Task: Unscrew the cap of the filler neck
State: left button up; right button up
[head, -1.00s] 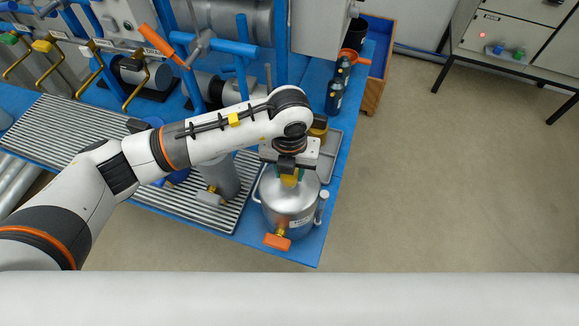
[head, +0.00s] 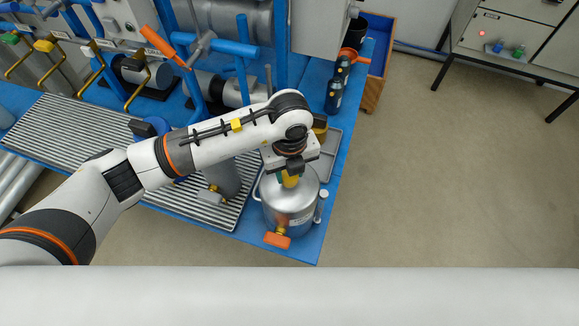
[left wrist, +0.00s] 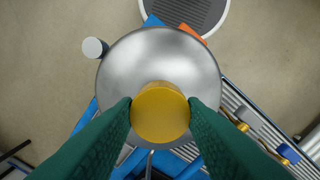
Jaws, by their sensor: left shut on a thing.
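The silver tank (head: 288,205) stands on the blue bench near its front right corner. A yellow cap (head: 290,180) shows above the tank top, just under my left gripper (head: 285,176). In the left wrist view the round yellow cap (left wrist: 160,112) sits between the two green fingers of my left gripper (left wrist: 160,115). The fingers press on its two sides, so the gripper is shut on the cap. The filler neck is hidden under the cap. I cannot tell whether the cap is still on its threads. My right gripper is not in view.
An orange-handled valve (head: 277,240) sticks out at the tank's front. A white-capped tube (head: 322,205) stands at its right. A grey cylinder (head: 222,178) stands on the ribbed grating (head: 75,135) to the left. Dark bottles (head: 334,97) stand behind. The floor at right is free.

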pick_arm(q)
jog(key=shift+w+r+p, duration=0.1)
jog(key=shift+r+p, duration=0.65)
jog(key=shift+r, duration=0.55)
jog(key=shift+r+p, duration=1.3)
jog(key=shift+r, duration=0.8)
jog(key=shift+f, duration=0.1)
